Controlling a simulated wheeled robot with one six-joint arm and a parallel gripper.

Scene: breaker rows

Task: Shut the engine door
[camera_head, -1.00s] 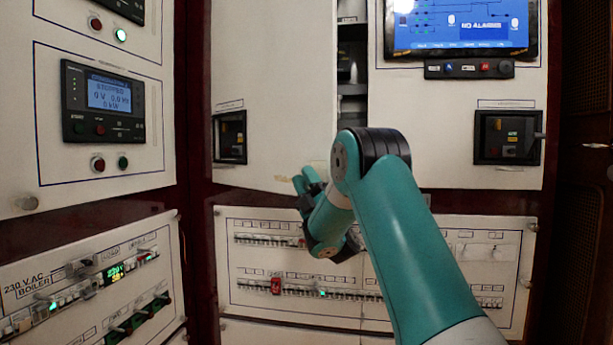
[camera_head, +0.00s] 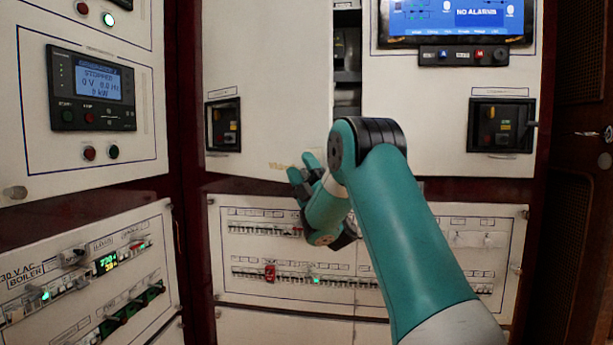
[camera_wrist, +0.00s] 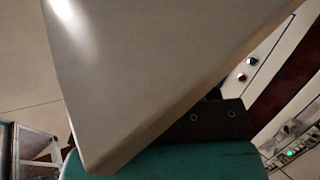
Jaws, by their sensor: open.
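The engine door appears to be the white panel (camera_head: 265,80) in the upper middle of the head view. It stands ajar, with a dark gap along its right edge. My gripper (camera_head: 303,172) is at the door's lower right corner, its green fingers spread. In the wrist view the door (camera_wrist: 150,70) fills the middle, its corner pointing down close in front of a green finger (camera_wrist: 165,162). I cannot tell whether the gripper touches the door. No held object shows.
Inside the gap are dark shelves (camera_head: 347,75). A fixed white panel with a screen (camera_head: 455,15) is to the right. Below is a breaker panel (camera_head: 375,245) with rows of switches. A control cabinet (camera_head: 100,150) stands at the left, and a dark door (camera_head: 585,200) at the far right.

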